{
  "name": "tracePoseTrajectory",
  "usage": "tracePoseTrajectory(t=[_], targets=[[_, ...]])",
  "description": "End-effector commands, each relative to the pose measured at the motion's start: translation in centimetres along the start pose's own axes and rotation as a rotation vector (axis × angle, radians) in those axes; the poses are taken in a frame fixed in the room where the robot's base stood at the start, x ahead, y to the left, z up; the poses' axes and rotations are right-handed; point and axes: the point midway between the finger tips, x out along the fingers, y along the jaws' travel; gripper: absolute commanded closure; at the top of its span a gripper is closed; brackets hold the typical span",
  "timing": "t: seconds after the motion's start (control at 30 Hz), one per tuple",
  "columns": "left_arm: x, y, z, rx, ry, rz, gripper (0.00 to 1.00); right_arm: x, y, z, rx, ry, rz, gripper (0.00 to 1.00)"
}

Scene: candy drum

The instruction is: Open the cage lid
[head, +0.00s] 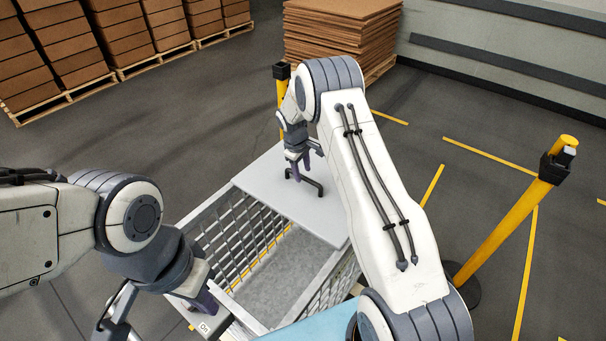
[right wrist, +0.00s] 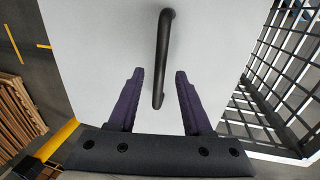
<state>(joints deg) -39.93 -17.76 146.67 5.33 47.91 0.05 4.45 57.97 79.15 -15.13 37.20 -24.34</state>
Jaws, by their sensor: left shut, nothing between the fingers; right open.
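The cage (head: 240,235) is a grey metal mesh box in the middle of the head view. Its flat pale lid (head: 275,205) covers the far part of the top; the nearer part is uncovered and shows the grey floor inside. A dark bar handle (head: 311,184) stands on the lid. My right gripper (head: 302,168) is at the handle, open. In the right wrist view the handle (right wrist: 163,55) reaches down between its two spread purple fingers (right wrist: 158,74), with gaps on both sides. My left gripper (head: 208,301) is shut and empty at the cage's near left corner.
A small panel marked "On" (head: 204,327) is by the near left corner, close to my left gripper. A yellow post (head: 510,225) stands right of the cage, another (head: 281,85) behind it. Stacked brown boards (head: 335,35) and cartons (head: 120,30) are at the back.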

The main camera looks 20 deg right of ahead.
Motion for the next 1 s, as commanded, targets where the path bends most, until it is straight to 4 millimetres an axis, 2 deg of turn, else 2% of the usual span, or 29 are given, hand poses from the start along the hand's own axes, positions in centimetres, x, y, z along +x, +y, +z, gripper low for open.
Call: tracePoseTrajectory(t=[0.2,0.43,0.6,1.0], targets=[[1.5,-0.1,0.1,0.001,0.000,0.000,1.00,-4.4,0.1,-0.2,0.000,0.006,0.004,0.50],[2.1,-0.1,0.1,0.001,0.000,0.000,1.00,-7.8,0.0,-0.1,-0.001,0.004,0.003,0.50],[2.2,-0.2,0.1,0.001,0.000,0.000,1.00,-8.7,0.0,-0.1,-0.001,0.001,0.001,0.50],[2.2,-0.2,0.1,0.001,0.000,0.000,1.00,-8.8,0.0,-0.1,-0.001,0.002,0.001,0.50]])
